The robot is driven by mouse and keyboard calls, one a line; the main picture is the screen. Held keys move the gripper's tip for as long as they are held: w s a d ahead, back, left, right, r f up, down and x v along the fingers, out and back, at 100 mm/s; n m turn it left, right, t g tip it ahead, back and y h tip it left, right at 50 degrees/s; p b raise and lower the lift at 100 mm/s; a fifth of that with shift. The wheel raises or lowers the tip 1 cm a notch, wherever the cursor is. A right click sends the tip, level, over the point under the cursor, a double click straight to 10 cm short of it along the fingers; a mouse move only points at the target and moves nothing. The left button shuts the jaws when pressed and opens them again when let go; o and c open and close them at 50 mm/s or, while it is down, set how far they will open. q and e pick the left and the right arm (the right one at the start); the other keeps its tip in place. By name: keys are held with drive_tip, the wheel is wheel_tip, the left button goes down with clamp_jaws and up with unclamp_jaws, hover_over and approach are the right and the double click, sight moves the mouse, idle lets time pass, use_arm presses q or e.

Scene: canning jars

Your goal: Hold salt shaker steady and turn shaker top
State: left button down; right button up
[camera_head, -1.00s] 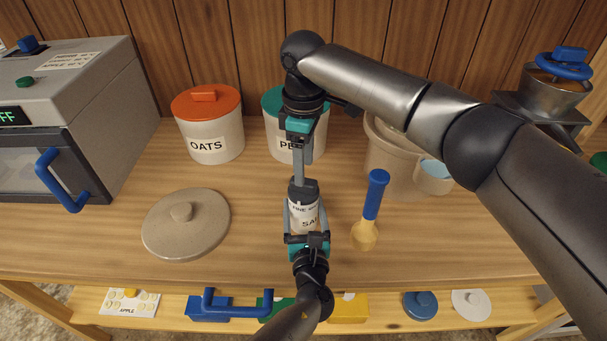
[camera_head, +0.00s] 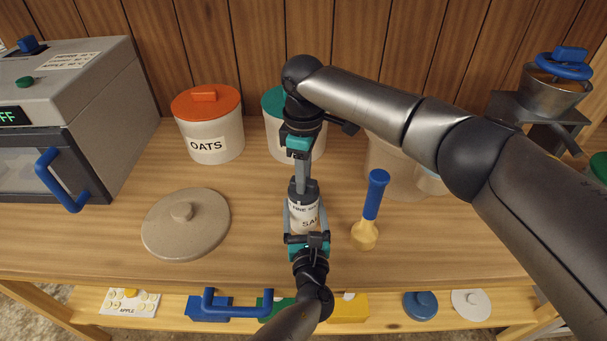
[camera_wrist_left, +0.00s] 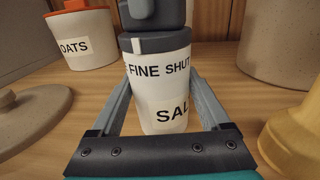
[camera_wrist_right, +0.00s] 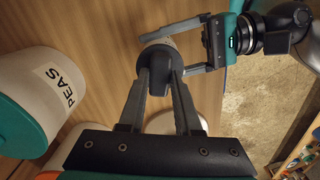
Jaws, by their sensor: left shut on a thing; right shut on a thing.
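The salt shaker (camera_head: 304,220) stands upright on the counter, a white body with a dark grey top (camera_head: 299,188). In the left wrist view its body (camera_wrist_left: 158,88) reads "FINE SHUT" and "SAL", the rest cut off by the curve. My left gripper (camera_head: 303,208) is shut on the body from the front, one finger on each side. My right gripper (camera_head: 304,183) reaches down from above and is shut on the top. In the right wrist view its fingers (camera_wrist_right: 160,72) close on the narrow dark knob of the top.
A blue-handled tool (camera_head: 374,198) stands close to the right of the shaker. A stone-coloured lid (camera_head: 187,238) lies to the left. The oven (camera_head: 75,95) is at far left.

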clamp_jaws()
use_arm(q)
drive_tip(key=shift+f, duration=0.1)
use_arm(e)
drive_tip(key=n, duration=1.1)
drive_tip(key=shift+r+n, duration=0.1)
drive_tip(key=shift+n, duration=0.3)
idle(0.5)
drive_tip(key=o, duration=0.7)
unclamp_jaws()
